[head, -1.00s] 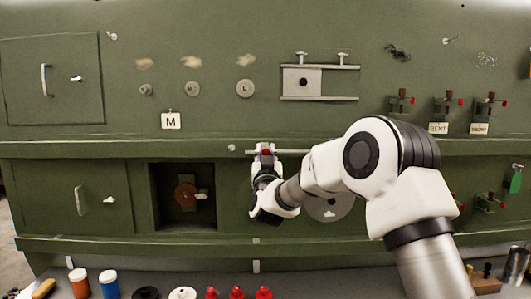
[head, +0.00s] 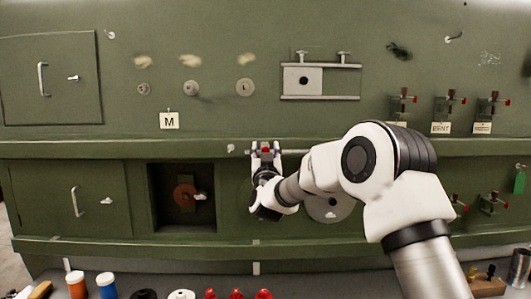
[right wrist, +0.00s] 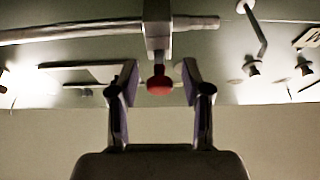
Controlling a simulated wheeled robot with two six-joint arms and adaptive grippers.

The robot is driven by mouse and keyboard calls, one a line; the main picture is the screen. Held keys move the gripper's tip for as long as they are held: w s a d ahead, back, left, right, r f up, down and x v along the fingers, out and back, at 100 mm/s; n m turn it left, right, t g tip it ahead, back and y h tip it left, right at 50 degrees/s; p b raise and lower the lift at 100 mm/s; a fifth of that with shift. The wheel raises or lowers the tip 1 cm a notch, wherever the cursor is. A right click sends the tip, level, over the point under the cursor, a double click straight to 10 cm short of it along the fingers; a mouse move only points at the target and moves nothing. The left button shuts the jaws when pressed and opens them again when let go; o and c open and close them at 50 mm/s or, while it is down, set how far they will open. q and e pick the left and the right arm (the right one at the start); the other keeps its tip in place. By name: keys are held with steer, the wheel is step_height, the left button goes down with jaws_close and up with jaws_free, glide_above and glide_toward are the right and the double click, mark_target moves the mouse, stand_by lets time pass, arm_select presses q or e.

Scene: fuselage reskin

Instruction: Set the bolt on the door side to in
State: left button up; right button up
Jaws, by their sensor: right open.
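A grey sliding bolt rod (head: 294,152) lies level along the green ledge, with a red knob (head: 265,150) on its block. In the right wrist view the red knob (right wrist: 159,84) hangs from a metal block (right wrist: 157,30) on the rod (right wrist: 70,33). My right gripper (head: 265,146) is open in front of it. Its two fingers (right wrist: 159,72) stand on either side of the knob, with visible gaps. My left gripper is not in view. My right arm hides part of the panel below the rod.
Two handled doors (head: 50,100) and (head: 90,215) are at the left. An open recess (head: 165,220) holds a brown wheel. A framed slide plate (head: 330,82) is above the ledge. Red-tipped clamps (head: 447,105) are at the right. Bottles (head: 107,285) stand on the bench below.

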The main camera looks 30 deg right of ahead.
steer(key=v, duration=1.2)
